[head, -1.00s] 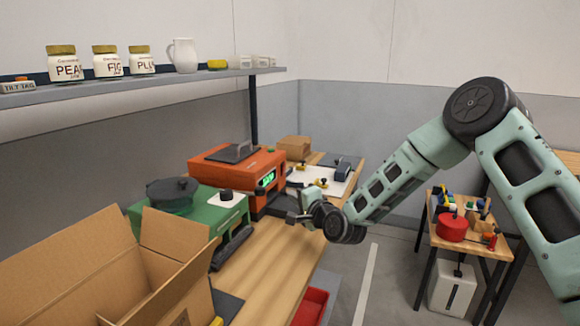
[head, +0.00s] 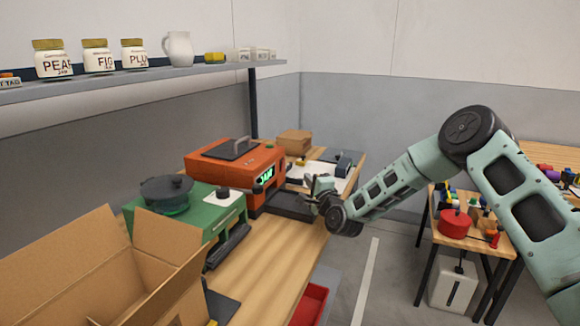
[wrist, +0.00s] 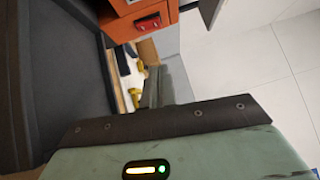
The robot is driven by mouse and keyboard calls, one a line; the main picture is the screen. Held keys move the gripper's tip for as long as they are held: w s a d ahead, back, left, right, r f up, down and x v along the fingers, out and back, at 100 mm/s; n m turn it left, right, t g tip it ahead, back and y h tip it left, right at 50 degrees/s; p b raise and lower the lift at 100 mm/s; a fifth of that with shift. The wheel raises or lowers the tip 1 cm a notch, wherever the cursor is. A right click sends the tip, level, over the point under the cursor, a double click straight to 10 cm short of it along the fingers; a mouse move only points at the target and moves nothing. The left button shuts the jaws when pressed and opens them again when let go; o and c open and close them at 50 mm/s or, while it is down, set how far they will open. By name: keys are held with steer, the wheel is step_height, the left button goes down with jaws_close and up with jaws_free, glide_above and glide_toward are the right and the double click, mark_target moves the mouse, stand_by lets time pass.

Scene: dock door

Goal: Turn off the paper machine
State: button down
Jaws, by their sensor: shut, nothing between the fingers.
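An orange machine (head: 228,170) with a lit green display (head: 264,177) stands on the wooden bench. A dark tray (head: 290,206) extends from its front. A green machine (head: 185,218) with a dark round top stands nearer. I cannot tell from a label which is the paper machine. My gripper (head: 311,183) is shut and empty, beyond the tray at the orange machine's right. It looks apart from the switch in the wrist view.
An open cardboard box (head: 120,275) stands at the near left. A shelf (head: 130,84) with jars and a white jug runs along the wall. A small box (head: 294,142) and a white board (head: 322,172) lie behind my gripper. A side table (head: 465,238) stands right.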

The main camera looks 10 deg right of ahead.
mark_target(283, 165)
steer(key=w, duration=0.2)
steer(key=w+p, duration=0.1)
steer(key=w, duration=0.1)
steer(key=w+a, duration=0.1)
steer(key=w, duration=0.1)
steer(key=shift+r, duration=0.35)
steer(key=shift+w+a+r+p, duration=0.2)
steer(key=shift+w+a+p, duration=0.55)
steer(key=shift+w+a, duration=0.7)
steer(key=shift+a, duration=0.15)
steer(key=shift+w+a, duration=0.1)
steer(key=shift+a, duration=0.1)
steer(key=shift+r, duration=0.1)
